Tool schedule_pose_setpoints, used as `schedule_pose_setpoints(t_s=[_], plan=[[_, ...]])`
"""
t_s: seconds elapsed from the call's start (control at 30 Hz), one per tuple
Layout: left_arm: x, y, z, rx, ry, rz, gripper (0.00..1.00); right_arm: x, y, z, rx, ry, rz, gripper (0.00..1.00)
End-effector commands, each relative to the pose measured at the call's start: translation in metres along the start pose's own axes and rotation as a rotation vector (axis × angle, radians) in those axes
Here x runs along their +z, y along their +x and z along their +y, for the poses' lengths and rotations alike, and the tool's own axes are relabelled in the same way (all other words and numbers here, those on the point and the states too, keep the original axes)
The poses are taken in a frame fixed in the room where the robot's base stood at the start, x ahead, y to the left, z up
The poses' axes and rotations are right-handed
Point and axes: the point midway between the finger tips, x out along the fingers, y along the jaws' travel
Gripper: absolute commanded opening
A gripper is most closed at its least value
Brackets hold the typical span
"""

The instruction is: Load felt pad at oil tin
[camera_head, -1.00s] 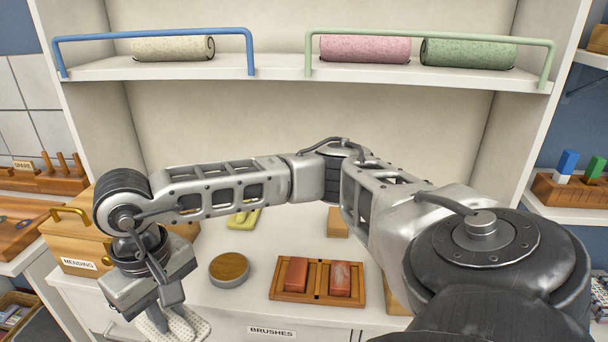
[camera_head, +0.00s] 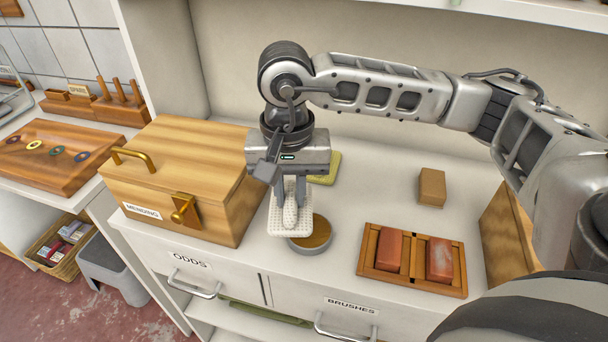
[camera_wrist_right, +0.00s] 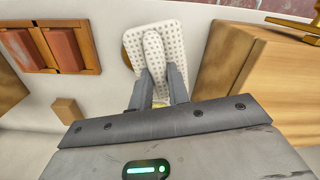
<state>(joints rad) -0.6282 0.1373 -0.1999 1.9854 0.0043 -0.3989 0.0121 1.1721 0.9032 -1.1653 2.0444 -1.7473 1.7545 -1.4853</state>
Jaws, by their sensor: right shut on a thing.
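The felt pad (camera_head: 278,227) is white and dotted, with a raised rounded grip along its middle. My right gripper (camera_head: 291,192) is shut on that grip. In the right wrist view the pad (camera_wrist_right: 172,36) extends beyond the fingers (camera_wrist_right: 158,76). The oil tin (camera_head: 318,236) is a low round grey tin with a brown face on the counter. The pad overlaps the tin's left part in the head view. In the right wrist view only a brown sliver of the tin (camera_wrist_right: 126,57) shows beside the pad. I cannot tell whether they touch. My left gripper is out of view.
The wooden MENDING box (camera_head: 180,165) stands close left of the pad. A wooden tray (camera_head: 412,259) with two reddish blocks lies to the right. A yellow pad (camera_head: 326,169) and a small wooden block (camera_head: 432,186) lie behind. Counter between tin and small block is clear.

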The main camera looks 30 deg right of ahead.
Motion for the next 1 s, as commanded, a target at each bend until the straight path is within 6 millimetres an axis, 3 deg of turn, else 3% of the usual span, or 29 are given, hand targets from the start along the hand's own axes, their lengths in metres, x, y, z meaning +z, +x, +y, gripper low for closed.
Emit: schedule_pose_setpoints(t_s=[0.03, 0.17, 0.3, 0.4, 0.67, 1.0], plan=[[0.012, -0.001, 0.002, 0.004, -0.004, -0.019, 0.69, -0.002, 0.000, 0.005, -0.001, 0.144, 0.002, 0.00], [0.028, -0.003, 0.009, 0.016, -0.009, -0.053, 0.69, -0.003, -0.007, 0.015, -0.001, 0.522, 0.001, 0.00], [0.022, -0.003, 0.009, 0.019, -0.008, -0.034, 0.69, -0.004, -0.012, 0.024, -0.001, 0.833, 0.003, 0.00], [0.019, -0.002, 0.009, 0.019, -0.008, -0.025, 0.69, -0.005, -0.015, 0.027, -0.002, 0.973, 0.003, 0.00], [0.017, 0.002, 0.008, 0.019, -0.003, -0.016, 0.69, -0.005, -0.012, 0.029, -0.001, 1.072, 0.004, 0.00], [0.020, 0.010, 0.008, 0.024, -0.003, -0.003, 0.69, -0.005, 0.019, 0.030, -0.001, 1.070, 0.004, 0.00]])
